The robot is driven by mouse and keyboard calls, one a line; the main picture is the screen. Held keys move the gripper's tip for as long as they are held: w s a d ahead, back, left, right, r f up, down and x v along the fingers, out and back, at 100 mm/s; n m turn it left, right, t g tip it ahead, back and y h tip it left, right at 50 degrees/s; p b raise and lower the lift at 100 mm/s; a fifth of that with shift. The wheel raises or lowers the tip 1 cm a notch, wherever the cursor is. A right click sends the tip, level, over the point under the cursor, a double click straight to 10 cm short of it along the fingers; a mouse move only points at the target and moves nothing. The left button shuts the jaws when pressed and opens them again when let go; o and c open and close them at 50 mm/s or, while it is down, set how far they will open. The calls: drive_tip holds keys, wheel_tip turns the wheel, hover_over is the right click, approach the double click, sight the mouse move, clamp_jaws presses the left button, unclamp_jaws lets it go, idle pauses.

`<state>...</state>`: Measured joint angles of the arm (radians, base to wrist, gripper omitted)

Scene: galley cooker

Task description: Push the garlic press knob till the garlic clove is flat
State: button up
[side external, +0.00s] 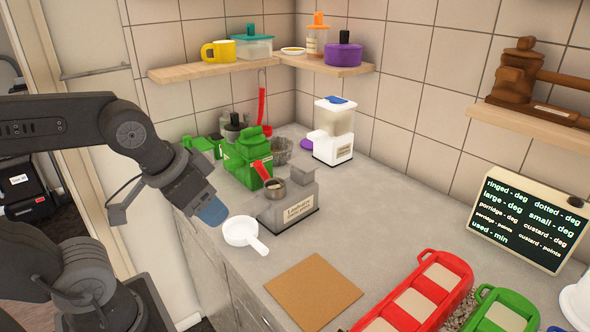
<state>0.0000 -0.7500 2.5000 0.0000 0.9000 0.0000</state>
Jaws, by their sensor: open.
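My gripper (212,211) hangs at the left front edge of the counter, pointing down to the right, with a bluish part at its end. Its fingers are too small to make out clearly. I cannot identify the garlic press or its knob for certain. A green appliance (240,158) with a green top knob and a red lever (263,171) stands behind and right of my gripper, apart from it. A grey labelled block (295,206) with a small metal cup (275,188) stands in front of it. No garlic clove can be made out.
A white handled pan (241,231) lies on the counter just right of my gripper. A brown board (313,291) is in front, with red (463,266) and green containers to the right. A white dispenser (333,146) stands at the back. The counter's middle right is clear.

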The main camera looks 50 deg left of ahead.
drive_tip(key=shift+c, duration=0.3)
clamp_jaws()
idle(1.3)
